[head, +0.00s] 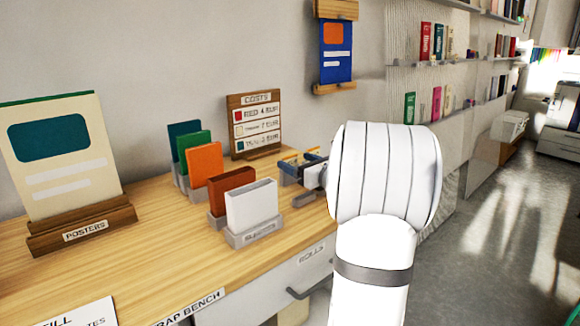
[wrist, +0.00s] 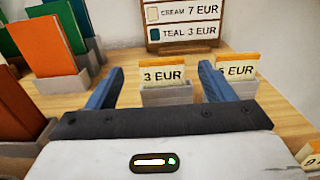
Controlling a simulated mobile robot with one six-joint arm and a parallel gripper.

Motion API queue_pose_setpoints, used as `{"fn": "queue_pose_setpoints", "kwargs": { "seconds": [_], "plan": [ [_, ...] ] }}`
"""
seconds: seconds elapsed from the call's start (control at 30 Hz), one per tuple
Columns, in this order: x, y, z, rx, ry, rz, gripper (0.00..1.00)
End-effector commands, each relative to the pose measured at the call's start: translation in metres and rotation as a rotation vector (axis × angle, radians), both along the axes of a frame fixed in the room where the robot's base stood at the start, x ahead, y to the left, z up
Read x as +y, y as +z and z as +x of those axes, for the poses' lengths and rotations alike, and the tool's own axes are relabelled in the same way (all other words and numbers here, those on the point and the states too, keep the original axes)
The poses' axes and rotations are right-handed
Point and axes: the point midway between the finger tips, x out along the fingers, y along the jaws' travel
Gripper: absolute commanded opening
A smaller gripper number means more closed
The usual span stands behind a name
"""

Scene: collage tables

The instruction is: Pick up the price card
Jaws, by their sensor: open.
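Price cards with orange tops stand in small grey holders in the wrist view. The "3 EUR" card (wrist: 163,76) is upright and appears between the two fingers. A card reading "5 EUR" (wrist: 238,71), its first figure partly covered, stands to its right behind the right finger. A third card (wrist: 312,160) is cut off at the lower right edge. My gripper (wrist: 161,70) is open, its blue fingers apart with nothing held. In the head view my gripper (head: 302,163) is over the bench's right end, largely hiding the cards.
Coloured sheets in grey holders (wrist: 65,85) stand close on the left; the head view shows a white one (head: 251,204) in front. The costs board (head: 254,124) stands behind. A poster stand (head: 82,229) is at the far left. Bare wood (head: 150,238) lies between.

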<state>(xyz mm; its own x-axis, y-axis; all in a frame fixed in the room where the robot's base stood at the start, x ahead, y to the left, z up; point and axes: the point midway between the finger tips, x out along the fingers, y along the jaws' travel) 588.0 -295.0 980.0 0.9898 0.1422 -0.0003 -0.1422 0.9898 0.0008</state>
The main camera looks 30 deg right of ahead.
Motion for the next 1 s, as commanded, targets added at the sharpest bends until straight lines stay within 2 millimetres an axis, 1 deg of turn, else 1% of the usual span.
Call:
{"fn": "queue_pose_setpoints", "kwargs": {
  "seconds": [0.03, 0.1, 0.2, 0.47, 1.0],
  "plan": [
    [0.001, -0.003, 0.008, 0.000, 0.001, 0.000, 0.75],
    [0.001, -0.002, 0.017, 0.000, -0.001, -0.001, 0.75],
    [0.001, -0.002, 0.025, 0.001, -0.004, -0.001, 0.75],
    [0.000, -0.001, 0.026, 0.000, -0.007, -0.001, 0.75],
    [-0.001, -0.001, 0.025, 0.000, -0.008, -0.001, 0.31]
  ]
}}
